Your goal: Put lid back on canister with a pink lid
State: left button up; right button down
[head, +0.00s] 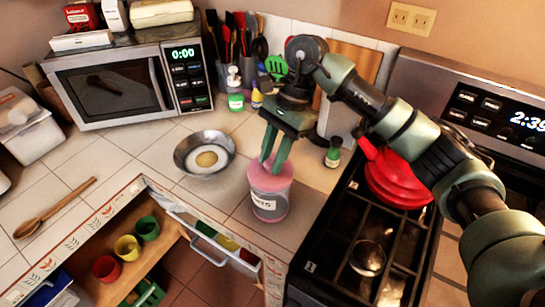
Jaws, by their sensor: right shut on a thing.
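The canister (269,205) stands upright on the tiled counter, left of the stove. It has a white label with dark lettering and a pinkish body. The pink lid (258,178) is at the canister's top and looks roughly level with it. I cannot tell whether it is fully seated or slightly above the rim. My right gripper (272,166) points down with its green fingers shut on the pink lid, and the fingers hide part of it. My left gripper is not in view.
A metal bowl (183,161) sits left of the canister. The stove grate (335,237) with a red kettle (398,178) is to the right. A green-capped bottle (333,153) stands behind. An open drawer (207,233) is in front, and a wooden spoon (55,207) lies left.

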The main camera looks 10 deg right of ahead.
dwell(0.3)
jog(key=c, duration=1.1)
grip_release()
jog(key=shift+o, duration=0.5)
jog(key=o, duration=0.4)
jog(key=shift+r+p, duration=1.35)
jog(key=shift+r, duration=2.15)
jog(key=shift+c, duration=0.2)
grip_shut()
